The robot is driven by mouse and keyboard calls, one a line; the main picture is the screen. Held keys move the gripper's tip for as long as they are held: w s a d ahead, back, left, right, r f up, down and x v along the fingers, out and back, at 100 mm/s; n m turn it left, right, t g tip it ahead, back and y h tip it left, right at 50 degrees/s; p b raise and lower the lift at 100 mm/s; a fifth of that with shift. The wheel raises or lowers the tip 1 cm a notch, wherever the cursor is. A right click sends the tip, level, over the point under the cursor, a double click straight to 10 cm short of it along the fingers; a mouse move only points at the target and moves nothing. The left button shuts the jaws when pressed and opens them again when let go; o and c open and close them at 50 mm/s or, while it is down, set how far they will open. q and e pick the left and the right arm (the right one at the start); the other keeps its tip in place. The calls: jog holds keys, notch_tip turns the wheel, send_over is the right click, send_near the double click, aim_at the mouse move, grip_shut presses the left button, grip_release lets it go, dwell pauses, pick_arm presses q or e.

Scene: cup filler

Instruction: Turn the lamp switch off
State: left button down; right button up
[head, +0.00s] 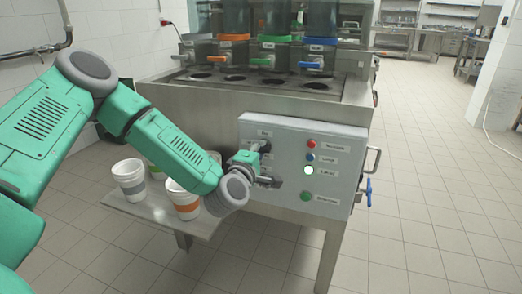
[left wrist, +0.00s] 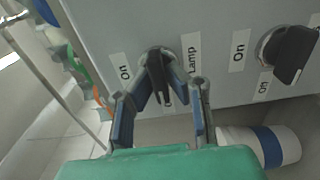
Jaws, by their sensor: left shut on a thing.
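The lamp switch is a black rotary knob on the grey control panel (head: 335,140). In the left wrist view the lamp switch (left wrist: 157,56) sits between labels reading "On" and "Lamp". My left gripper (left wrist: 162,84) has its two fingers closed around the knob's handle, one on each side. The fingers hide part of the handle, so its exact angle is hard to tell. In the head view my left gripper (head: 262,160) is at the panel's left part, touching the knob area. My right gripper is not in view.
A second black knob (left wrist: 290,52) is beside the lamp switch in the left wrist view. The panel also has several round buttons, one lit (head: 309,170).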

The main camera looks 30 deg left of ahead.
pick_arm(q)
jog(key=shift+s+f, duration=0.15)
jog(key=shift+f, duration=0.25)
jog(key=c, duration=1.6)
grip_release()
jog(key=shift+r, duration=0.2)
jog(key=v, duration=1.1)
jog(key=shift+s+f, duration=0.2)
jog(key=shift+s, duration=0.2)
